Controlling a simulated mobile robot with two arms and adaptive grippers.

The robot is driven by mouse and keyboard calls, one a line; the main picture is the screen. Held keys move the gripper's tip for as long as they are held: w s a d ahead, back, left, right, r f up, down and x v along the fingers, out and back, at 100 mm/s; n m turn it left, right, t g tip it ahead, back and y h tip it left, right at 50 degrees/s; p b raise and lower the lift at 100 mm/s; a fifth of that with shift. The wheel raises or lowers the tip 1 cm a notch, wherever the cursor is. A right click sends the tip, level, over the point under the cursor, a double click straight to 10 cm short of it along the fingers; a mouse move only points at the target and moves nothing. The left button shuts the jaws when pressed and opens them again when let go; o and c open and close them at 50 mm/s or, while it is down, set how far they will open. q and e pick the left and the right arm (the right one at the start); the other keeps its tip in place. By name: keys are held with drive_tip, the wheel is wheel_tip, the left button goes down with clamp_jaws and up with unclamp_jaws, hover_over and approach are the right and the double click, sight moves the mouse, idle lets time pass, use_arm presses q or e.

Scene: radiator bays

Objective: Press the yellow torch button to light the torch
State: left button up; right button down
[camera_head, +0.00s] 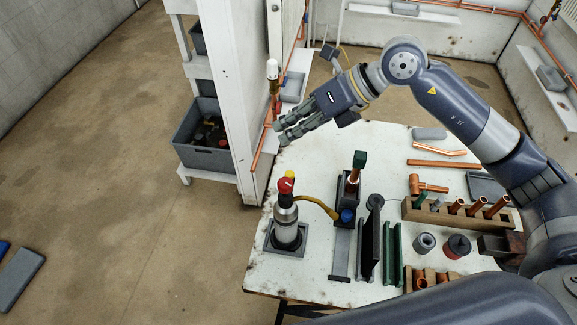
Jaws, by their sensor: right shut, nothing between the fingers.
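A silver canister (286,228) with a red knob (285,187) stands upright in a grey square base at the table's left front. A small yellow part (290,174) shows at the knob's top; I cannot tell whether it is the torch button. A yellow hose (318,203) runs from the canister to a dark stand with a blue knob (347,216). No flame shows. My right gripper (280,132) reaches in from the right, shut and empty, its fingers pointing left. It appears above and behind the canister, apart from it. My left gripper is not in view.
The white table (310,283) also holds a wooden rack (440,214) with copper pipes, dark and green channel pieces (392,255), and copper fittings. A white wall post (235,90) with a copper pipe stands close left of my gripper. A grey bin (205,158) sits beyond it.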

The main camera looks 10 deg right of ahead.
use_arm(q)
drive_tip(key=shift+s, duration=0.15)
use_arm(e)
drive_tip(key=shift+d, duration=0.25)
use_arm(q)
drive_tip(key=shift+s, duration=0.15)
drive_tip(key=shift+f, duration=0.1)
use_arm(e)
drive_tip(key=shift+f, duration=0.15)
drive_tip(key=b, duration=0.5)
hover_over(290, 175)
drive_tip(key=w, duration=0.1)
drive_tip(key=f, duration=0.7)
drive_tip(key=shift+w+d+f, duration=0.2)
drive_tip(key=shift+d+f, duration=0.05)
drive_tip(key=shift+f, duration=0.15)
use_arm(q)
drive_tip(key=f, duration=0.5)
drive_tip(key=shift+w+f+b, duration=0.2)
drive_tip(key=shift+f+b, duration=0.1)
drive_tip(key=shift+b, duration=0.05)
use_arm(e)
drive_tip(key=shift+f, duration=0.4)
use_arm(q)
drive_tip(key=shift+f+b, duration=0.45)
use_arm(e)
drive_tip(key=shift+f, duration=0.4)
